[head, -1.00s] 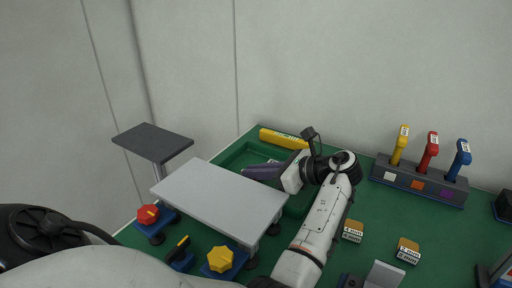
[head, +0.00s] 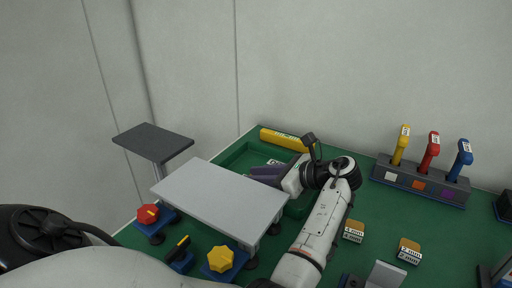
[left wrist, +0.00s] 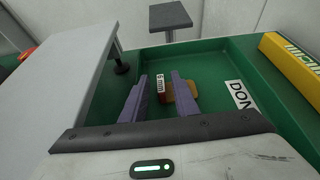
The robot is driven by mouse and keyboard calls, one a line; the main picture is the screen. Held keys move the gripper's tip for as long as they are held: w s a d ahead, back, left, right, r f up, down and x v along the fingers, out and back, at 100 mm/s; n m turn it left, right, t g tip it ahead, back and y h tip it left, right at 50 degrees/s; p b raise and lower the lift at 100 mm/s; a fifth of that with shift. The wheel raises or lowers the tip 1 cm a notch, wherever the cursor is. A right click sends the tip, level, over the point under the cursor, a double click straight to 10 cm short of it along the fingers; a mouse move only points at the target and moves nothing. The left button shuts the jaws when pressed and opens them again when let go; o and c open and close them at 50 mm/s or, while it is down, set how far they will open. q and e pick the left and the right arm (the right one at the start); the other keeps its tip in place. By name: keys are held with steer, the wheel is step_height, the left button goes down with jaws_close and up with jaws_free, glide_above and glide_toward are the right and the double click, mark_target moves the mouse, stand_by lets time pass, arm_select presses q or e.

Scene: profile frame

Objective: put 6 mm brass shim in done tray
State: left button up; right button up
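My left gripper (head: 266,174) is over the green done tray (head: 237,153), its purple fingers apart. In the left wrist view the gripper (left wrist: 160,80) is open, and an orange-brown block with a white label (left wrist: 188,101), apparently the brass shim, lies on the tray floor (left wrist: 220,65) at and beyond the fingertips. The right finger hides part of it. Its label is too small to read, and I cannot tell whether a finger touches it. A white label reading "DON" (left wrist: 240,95) lies in the tray, partly cut off. My right gripper is not in view.
A grey raised plate (head: 220,198) stands close in front of the tray. A yellow bar (head: 283,139) lies along the tray's back. Two labelled brass blocks (head: 353,231) (head: 409,250) sit to the right. A rack with coloured handles (head: 420,181) stands behind. Knobs (head: 221,259) are in front.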

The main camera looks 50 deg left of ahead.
arm_select(q)
steer(key=v, duration=0.7)
steer(key=shift+d+r, duration=0.1)
steer(key=shift+d, duration=0.15)
